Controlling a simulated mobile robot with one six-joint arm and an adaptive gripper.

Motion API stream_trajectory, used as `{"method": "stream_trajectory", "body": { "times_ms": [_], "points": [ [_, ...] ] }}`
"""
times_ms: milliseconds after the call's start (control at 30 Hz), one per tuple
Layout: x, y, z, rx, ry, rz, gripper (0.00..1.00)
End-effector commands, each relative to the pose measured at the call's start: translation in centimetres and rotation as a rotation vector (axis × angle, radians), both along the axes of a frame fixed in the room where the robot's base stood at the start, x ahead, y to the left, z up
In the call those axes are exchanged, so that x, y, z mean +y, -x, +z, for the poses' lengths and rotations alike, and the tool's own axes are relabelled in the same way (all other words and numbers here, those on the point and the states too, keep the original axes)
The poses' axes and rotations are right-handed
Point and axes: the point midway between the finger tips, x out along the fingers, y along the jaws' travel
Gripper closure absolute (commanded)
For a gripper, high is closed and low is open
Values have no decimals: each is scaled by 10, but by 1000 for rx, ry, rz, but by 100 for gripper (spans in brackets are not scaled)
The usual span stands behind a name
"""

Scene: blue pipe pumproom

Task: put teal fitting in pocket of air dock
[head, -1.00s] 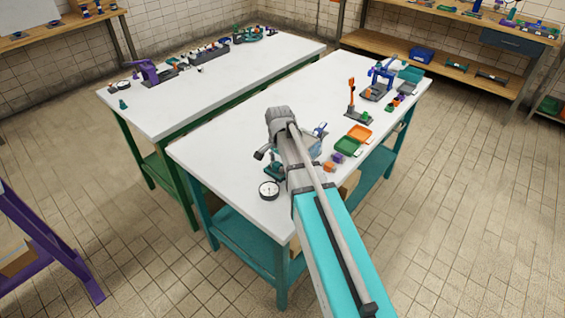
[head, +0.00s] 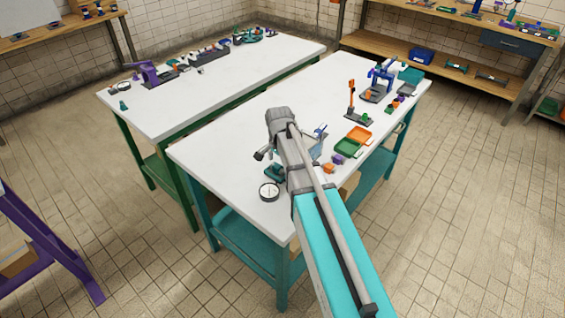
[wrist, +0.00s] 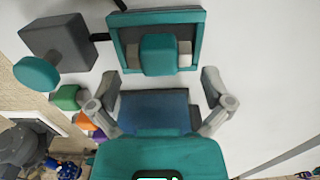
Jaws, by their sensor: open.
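In the wrist view, a teal block with grey ends, which looks like the teal fitting (wrist: 158,55), sits within the teal rectangular frame of what looks like the air dock (wrist: 203,42). How deep it sits cannot be told. A dark grey block with a teal disc stands left of the frame, joined to it by a dark rod. My gripper (wrist: 163,92) is open, its fingers apart and just short of the frame, with nothing clasped between the tips. In the head view my gripper (head: 262,154) is above the near table, and a teal piece (head: 275,172) shows just below it, partly hidden.
A round white gauge (head: 269,191) lies near the table's front. Green (head: 347,148) and orange (head: 359,134) trays, small purple and orange parts and a blue stand (head: 382,78) are to the right. The table's left side is clear.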

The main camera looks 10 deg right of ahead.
Motion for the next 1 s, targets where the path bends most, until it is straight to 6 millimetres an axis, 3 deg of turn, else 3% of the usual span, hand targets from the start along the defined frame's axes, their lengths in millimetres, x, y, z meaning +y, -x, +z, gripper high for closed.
{"method": "stream_trajectory", "body": {
  "times_ms": [1000],
  "points": [
    [0,0,85,0,0,0,0]
  ]
}}
